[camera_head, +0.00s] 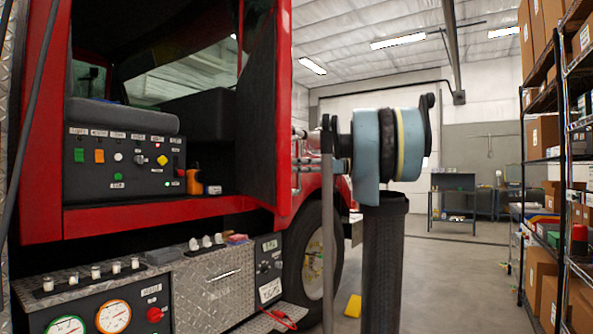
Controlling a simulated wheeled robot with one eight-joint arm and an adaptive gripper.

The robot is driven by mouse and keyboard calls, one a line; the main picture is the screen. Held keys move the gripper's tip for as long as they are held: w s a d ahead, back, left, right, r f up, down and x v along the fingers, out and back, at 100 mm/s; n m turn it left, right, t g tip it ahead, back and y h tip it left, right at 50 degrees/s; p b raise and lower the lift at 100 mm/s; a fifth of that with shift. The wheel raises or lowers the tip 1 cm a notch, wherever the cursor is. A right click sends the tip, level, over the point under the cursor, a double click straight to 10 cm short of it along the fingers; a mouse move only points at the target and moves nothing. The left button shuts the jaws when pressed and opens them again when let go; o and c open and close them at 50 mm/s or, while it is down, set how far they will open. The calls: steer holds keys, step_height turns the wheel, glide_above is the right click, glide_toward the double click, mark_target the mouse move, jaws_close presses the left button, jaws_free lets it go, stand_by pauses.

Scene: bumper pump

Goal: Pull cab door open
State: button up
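The red fire truck's cab opening (45,130) fills the left side, with the cab interior visible through it. A tall dark panel with a red edge (284,110) stands at the opening's right side; it looks like the cab door, standing out from the cab. I cannot make out a door handle. My arm (367,150), with blue-grey and black joints, is in the middle, right of the red edge and nearer to me. I cannot make out my gripper's fingers, and no contact with the door shows.
A control panel (120,160) with coloured switches sits in the cab. Below are gauges (113,316) and a diamond-plate step. A front wheel (318,255) and a yellow block (353,306) are beyond. Shelves with boxes (541,135) line the right. Floor between is mostly clear.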

steer(key=shift+o, duration=0.5)
steer(key=shift+r, duration=0.1)
step_height(320, 180, up, 10)
steer(key=shift+f, duration=0.15)
